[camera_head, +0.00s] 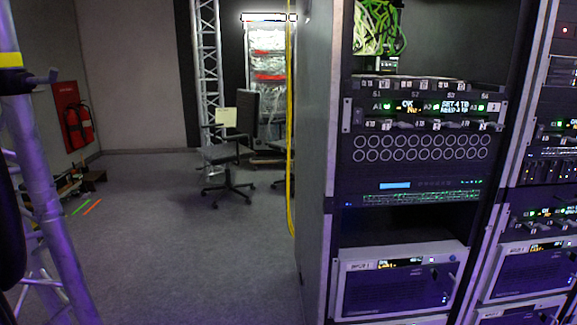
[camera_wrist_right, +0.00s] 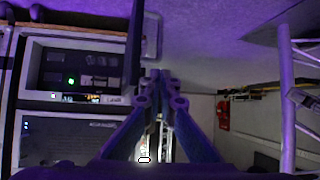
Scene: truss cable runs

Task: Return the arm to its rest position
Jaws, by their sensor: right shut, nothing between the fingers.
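My right gripper (camera_wrist_right: 156,78) shows in the right wrist view, its two dark fingers meeting at the tips. It is shut and empty. Neither gripper nor arm is in the head view. The wrist view has a rack unit with a small green light (camera_wrist_right: 71,79) left of the fingers, and floor and wall beyond them. The gripper appears apart from the rack, though the exact gap cannot be told.
An equipment rack (camera_head: 313,160) fills the right of the head view, with a yellow cable (camera_head: 290,120) along its edge. A truss leg (camera_head: 38,190) stands close at left. An office chair (camera_head: 228,150) stands farther back. The grey floor (camera_head: 190,250) between is clear.

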